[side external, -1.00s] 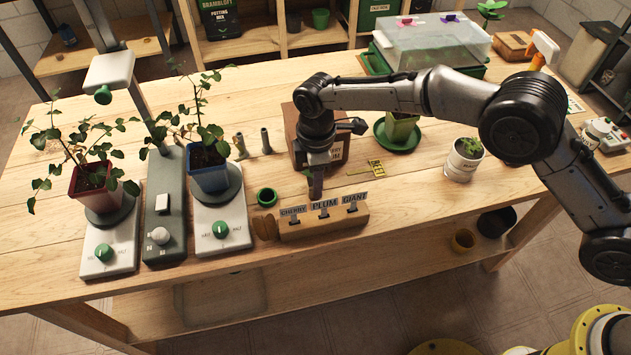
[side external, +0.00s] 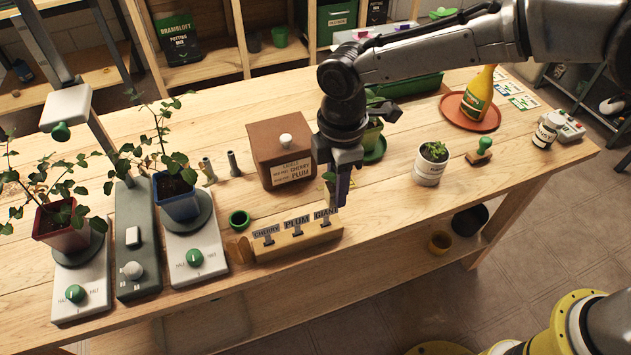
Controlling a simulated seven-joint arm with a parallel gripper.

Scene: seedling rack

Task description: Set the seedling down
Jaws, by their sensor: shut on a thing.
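My gripper (side external: 341,190) points down just behind the right end of the wooden label block (side external: 298,241), near its GIANT label. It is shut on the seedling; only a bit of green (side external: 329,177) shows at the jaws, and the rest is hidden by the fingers. The CHERRY and PLUM labels stand left of GIANT. A green pot (side external: 371,136) on a green saucer (side external: 376,154) is partly hidden behind my gripper.
A brown box (side external: 279,150) stands behind the label block. A small green pot (side external: 239,221) is left of it. Potted plants in red (side external: 62,236) and blue (side external: 178,206) pots stand at left. A white pot (side external: 429,171) and a stamp (side external: 480,151) are at right; bare wood lies between.

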